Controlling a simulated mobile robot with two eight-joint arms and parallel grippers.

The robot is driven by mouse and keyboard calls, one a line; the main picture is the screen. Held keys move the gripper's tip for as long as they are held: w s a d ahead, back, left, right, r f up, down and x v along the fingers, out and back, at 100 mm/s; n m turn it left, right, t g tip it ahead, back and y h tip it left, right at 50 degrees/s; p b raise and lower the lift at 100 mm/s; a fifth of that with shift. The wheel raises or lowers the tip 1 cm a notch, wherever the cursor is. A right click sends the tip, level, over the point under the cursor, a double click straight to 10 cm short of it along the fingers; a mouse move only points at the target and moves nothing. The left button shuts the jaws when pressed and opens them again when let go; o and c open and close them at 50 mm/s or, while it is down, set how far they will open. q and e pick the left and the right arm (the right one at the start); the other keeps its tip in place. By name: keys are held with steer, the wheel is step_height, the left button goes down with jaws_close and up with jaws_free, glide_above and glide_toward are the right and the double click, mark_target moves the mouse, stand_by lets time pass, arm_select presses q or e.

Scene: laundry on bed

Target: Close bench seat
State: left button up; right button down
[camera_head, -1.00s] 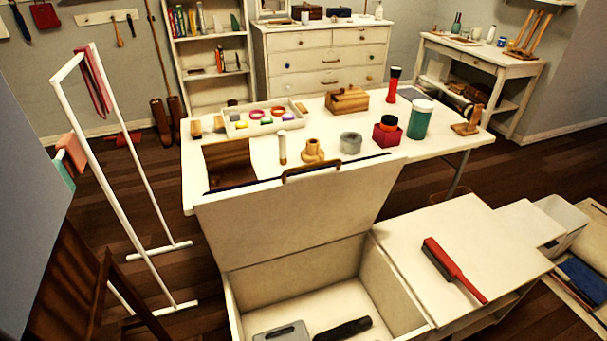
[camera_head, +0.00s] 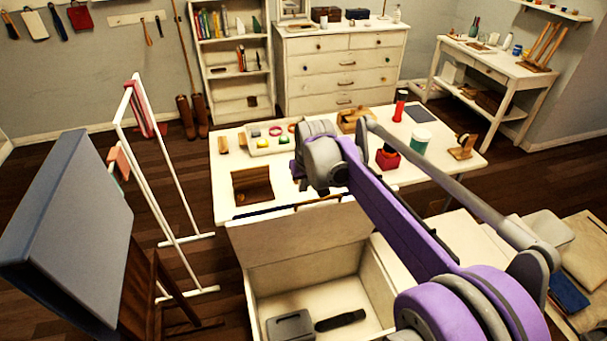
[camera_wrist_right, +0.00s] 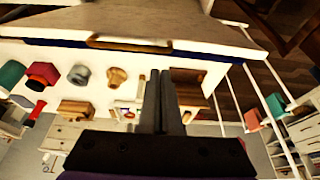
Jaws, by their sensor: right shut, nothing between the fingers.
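The bench seat lid (camera_head: 300,234) stands raised at the back of the open bench box (camera_head: 262,292). Its upper edge is close to the table's front edge. In the right wrist view the lid (camera_wrist_right: 160,22) fills the top, with its wooden handle (camera_wrist_right: 128,44) along the edge. My right gripper (camera_wrist_right: 161,76) is shut and empty. Its fingers point toward the lid edge and handle, just short of them in the picture; I cannot tell the exact gap. In the head view my right arm hides the handle and the fingertips. My left gripper is not in view.
Inside the bench lie a grey case (camera_head: 290,326) and a dark object (camera_head: 340,320). The table (camera_head: 228,180) behind holds a white tray, a red box (camera_head: 388,158) and a green jar (camera_head: 418,142). A white rack (camera_head: 170,170) stands left.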

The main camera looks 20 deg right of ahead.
steer(key=w+d+r+p, duration=0.1)
steer(key=w+r, duration=0.2)
steer(key=w, duration=0.1)
glide_above(303, 208)
steer(key=w, duration=0.4)
step_height(303, 208, down, 9)
steer(key=shift+d+r, duration=0.1)
steer(key=shift+d, duration=0.05)
steer(key=s, duration=0.2)
steer(key=shift+s+f, duration=0.3)
steer(key=shift+f, duration=0.05)
steer(key=shift+s+a, duration=0.2)
steer(key=shift+s, duration=0.4)
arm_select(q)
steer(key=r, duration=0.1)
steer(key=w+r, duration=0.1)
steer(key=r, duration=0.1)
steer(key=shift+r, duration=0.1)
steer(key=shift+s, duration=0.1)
arm_select(e)
steer(key=shift+s+f, duration=0.15)
